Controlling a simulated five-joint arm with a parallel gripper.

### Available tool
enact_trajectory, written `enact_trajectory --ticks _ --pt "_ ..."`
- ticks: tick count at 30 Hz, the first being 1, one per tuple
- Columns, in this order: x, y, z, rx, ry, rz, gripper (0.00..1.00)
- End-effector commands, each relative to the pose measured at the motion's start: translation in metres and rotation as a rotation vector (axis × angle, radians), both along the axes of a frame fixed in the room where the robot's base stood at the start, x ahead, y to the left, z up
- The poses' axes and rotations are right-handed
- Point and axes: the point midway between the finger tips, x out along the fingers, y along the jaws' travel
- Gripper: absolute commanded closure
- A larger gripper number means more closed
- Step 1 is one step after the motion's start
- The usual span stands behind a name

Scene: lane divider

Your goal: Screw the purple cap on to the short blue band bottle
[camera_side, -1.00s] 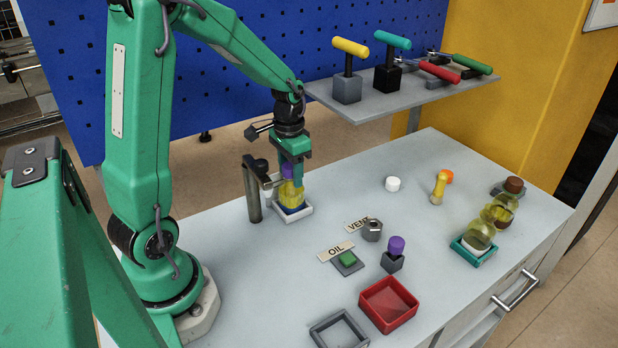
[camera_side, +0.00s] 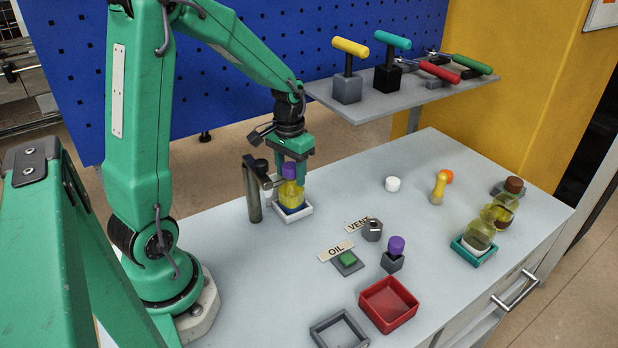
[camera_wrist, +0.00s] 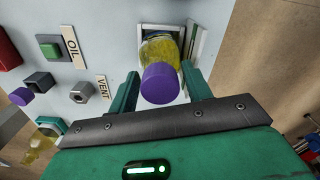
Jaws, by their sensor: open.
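The blue band bottle (camera_side: 291,194) stands upright in a square white holder (camera_side: 305,212), with yellow liquid above its blue band. A purple cap (camera_side: 289,170) sits on top of it; whether it is tight cannot be told. In the wrist view the purple cap (camera_wrist: 160,84) is in front of the yellow bottle (camera_wrist: 160,47). My gripper (camera_side: 290,174) is open, pointing down over the bottle. In the wrist view my gripper (camera_wrist: 160,72) has a finger on each side of the cap, with gaps visible.
A dark post (camera_side: 253,192) with an arm stands left of the bottle. A second purple cap (camera_side: 396,244) sits on a grey block. A green button (camera_side: 347,258), metal nut (camera_side: 372,230), red tray (camera_side: 388,304) and teal-based bottle (camera_side: 480,238) lie to the right.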

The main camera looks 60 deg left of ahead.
Motion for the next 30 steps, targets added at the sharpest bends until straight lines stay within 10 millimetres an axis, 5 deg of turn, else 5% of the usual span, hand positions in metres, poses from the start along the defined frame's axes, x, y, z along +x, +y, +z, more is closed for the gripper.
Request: enact_trajectory --ticks 30 --pt "0.0 0.0 0.0 0.0 0.0 0.21 0.51"
